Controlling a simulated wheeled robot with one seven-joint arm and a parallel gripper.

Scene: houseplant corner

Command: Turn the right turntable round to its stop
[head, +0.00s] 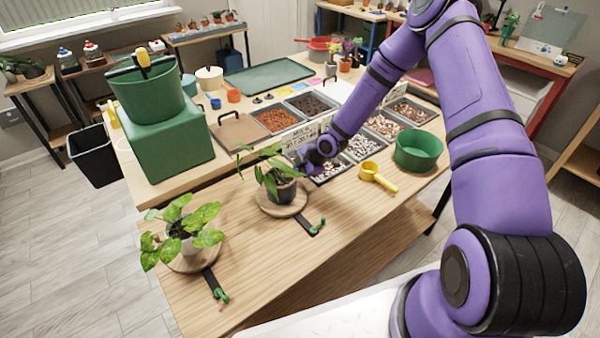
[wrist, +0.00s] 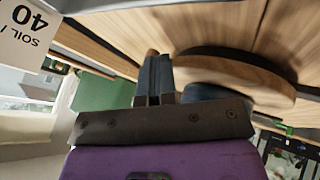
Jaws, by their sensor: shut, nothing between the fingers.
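The right turntable (head: 265,205) is a round wooden disc on the table with a dark pot (head: 287,191) and leafy plant (head: 262,168) on it. A black bar with a green end (head: 317,227) reaches from it toward the table's front edge. My gripper (head: 303,164) is low, just behind and right of the pot; its fingertips are hard to make out there. In the wrist view my fingers (wrist: 153,78) are together and empty, close beside the wooden disc (wrist: 245,77); I cannot tell whether they touch it.
The left turntable (head: 205,264) carries another plant (head: 181,228) and has a similar black bar with a green end (head: 221,295). A yellow scoop (head: 378,177), a green bowl (head: 418,150) and trays of pebbles and soil (head: 277,120) stand right and behind. The table front is clear.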

